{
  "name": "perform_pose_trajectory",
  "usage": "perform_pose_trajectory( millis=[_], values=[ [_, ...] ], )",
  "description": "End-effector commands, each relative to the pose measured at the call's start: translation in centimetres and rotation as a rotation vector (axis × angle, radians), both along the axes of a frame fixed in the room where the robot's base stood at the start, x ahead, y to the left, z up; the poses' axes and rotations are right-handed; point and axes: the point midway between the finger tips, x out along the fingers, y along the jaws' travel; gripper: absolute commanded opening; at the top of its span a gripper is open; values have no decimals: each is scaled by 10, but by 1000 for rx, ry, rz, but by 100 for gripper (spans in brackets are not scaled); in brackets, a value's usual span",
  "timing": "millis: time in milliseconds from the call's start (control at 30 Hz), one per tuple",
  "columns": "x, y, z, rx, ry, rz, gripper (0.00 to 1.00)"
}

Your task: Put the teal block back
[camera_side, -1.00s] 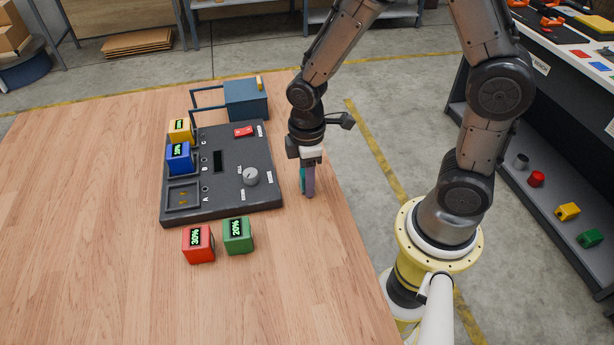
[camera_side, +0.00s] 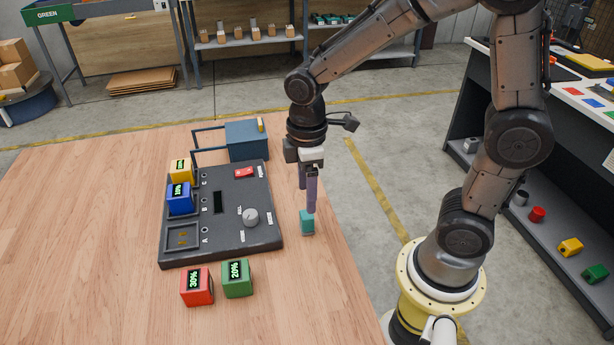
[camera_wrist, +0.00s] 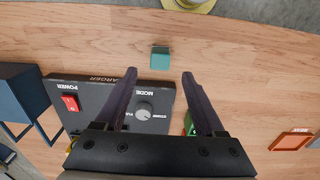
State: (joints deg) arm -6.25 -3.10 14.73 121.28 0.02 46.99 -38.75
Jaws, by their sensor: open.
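The teal block (camera_side: 307,222) stands on the wooden table to the right of the dark charger panel, near the table's right edge. It also shows in the wrist view (camera_wrist: 160,57), beyond and between the fingertips. My gripper (camera_side: 309,207) is above the block in the side view, fingers pointing down, empty and apart from it as far as I can see. In the wrist view the two fingers (camera_wrist: 160,73) are spread wide with nothing between them.
The charger panel (camera_side: 228,240) holds a yellow block (camera_side: 181,170) and a blue block (camera_side: 179,198); its front bay is empty. A red block (camera_side: 197,287) and a green block (camera_side: 237,279) stand before it. A blue box (camera_side: 246,141) is behind.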

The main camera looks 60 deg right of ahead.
Motion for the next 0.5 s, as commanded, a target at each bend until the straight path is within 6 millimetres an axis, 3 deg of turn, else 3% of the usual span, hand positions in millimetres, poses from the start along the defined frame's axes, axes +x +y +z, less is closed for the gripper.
perform_pose_trajectory(
  millis=[100,333,500],
  values=[
    [1,0,18,1,-4,0,71],
    [-3,-1,38,2,-16,-21,71],
    [-29,-11,68,22,-126,-189,71]
  ],
)
